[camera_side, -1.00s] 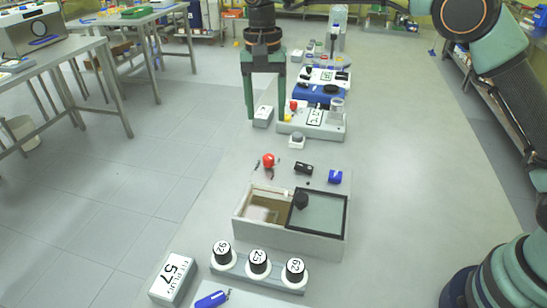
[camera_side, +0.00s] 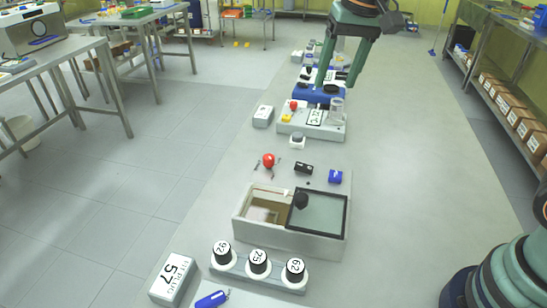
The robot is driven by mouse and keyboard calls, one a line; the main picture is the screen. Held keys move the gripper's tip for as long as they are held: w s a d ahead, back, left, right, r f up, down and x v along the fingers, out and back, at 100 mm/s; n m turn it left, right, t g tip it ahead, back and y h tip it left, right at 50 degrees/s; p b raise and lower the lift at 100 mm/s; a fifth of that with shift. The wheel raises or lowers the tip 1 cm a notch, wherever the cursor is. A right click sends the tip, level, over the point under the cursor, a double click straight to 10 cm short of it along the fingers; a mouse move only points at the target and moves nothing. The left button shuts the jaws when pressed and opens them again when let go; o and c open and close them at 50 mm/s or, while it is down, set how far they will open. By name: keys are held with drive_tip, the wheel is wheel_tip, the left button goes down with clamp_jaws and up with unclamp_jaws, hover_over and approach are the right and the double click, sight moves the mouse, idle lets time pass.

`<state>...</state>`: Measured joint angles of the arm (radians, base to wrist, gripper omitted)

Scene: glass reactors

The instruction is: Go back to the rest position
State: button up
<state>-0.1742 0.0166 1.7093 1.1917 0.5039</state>
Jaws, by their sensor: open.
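My gripper (camera_side: 338,82) hangs at the top of the side view, right of centre. Its two long green fingers point down and stand apart, with nothing held between them. It is above or in front of the blue device (camera_side: 318,93) and the grey device with a glass beaker (camera_side: 312,119); the exact height over them is hard to tell. The arm link behind the gripper is cut off by the top edge.
A box with a dark-framed lid (camera_side: 318,232) stands nearer, behind several numbered round caps (camera_side: 258,262). A white box marked 57 (camera_side: 173,279) is at front left. A red knob (camera_side: 268,160) and blue part (camera_side: 335,177) lie mid-bench. Shelves with cartons (camera_side: 510,112) stand right.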

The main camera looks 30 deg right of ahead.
drive_tip(key=s+d+f+n+t, duration=0.3)
drive_tip(key=s+d, duration=0.4)
drive_tip(key=s, duration=0.5)
drive_tip(key=shift+s+d+f+n, duration=0.15)
drive_tip(key=shift+s+f+n, duration=0.25)
drive_tip(key=shift+f, duration=0.1)
